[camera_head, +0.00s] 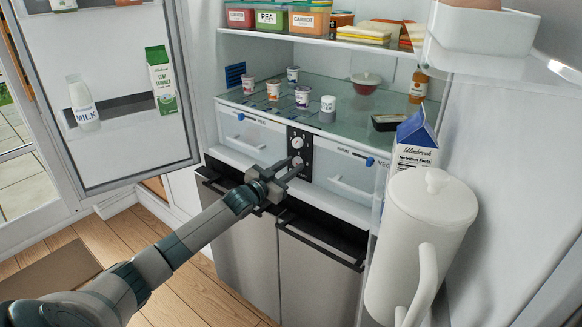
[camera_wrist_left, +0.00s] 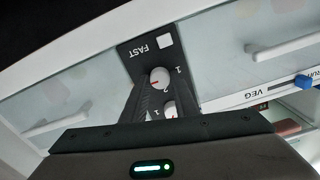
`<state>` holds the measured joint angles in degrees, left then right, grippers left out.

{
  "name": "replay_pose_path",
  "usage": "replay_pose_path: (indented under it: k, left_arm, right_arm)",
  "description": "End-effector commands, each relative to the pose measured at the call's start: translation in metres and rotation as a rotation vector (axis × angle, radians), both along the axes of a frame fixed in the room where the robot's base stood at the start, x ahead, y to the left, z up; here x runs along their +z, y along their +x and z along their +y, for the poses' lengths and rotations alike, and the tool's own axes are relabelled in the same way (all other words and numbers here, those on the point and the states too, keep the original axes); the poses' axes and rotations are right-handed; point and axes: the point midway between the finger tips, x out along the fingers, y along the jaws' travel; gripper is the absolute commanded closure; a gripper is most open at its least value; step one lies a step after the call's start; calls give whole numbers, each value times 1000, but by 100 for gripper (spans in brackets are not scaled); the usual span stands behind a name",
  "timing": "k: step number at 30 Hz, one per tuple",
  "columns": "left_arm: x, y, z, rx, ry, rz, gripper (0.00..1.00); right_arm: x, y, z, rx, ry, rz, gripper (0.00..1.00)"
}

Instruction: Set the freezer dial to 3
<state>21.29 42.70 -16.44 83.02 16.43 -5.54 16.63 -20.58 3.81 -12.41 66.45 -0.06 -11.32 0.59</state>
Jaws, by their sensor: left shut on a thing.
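A black control panel (camera_head: 301,140) sits between the two drawers of the fridge and carries two white dials. The upper dial (camera_head: 297,143) is clear of my gripper. My left gripper (camera_head: 291,169) is at the lower dial (camera_head: 296,161) and is shut on it. In the left wrist view the panel appears upside down, with the word FAST and a white square (camera_wrist_left: 165,41) near the lower dial (camera_wrist_left: 159,77). A red mark shows on that dial; small digits 1 and 2 are beside it. The freezer label is not readable. My right gripper is not in view.
A white jug (camera_head: 420,240) and a carton (camera_head: 415,150) stand at the right. The open door (camera_head: 110,100) is at the left. Dark handles (camera_head: 318,240) lie below my gripper.

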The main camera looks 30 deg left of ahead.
Motion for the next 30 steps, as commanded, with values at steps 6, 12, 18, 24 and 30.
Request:
replay_pose_path:
  k: [6,12,18,24,30]
  left_arm:
    - [-3,-1,-1,0,0,5,96]
    - [-2,0,0,0,-1,3,55]
    - [-1,0,0,-1,-1,2,55]
    - [-1,-5,0,-1,-1,1,55]
    - [-2,-20,1,-1,-1,1,55]
  right_arm:
    - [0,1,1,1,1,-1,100]
    - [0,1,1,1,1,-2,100]
    - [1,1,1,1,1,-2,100]
    - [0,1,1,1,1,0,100]
    - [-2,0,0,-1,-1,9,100]
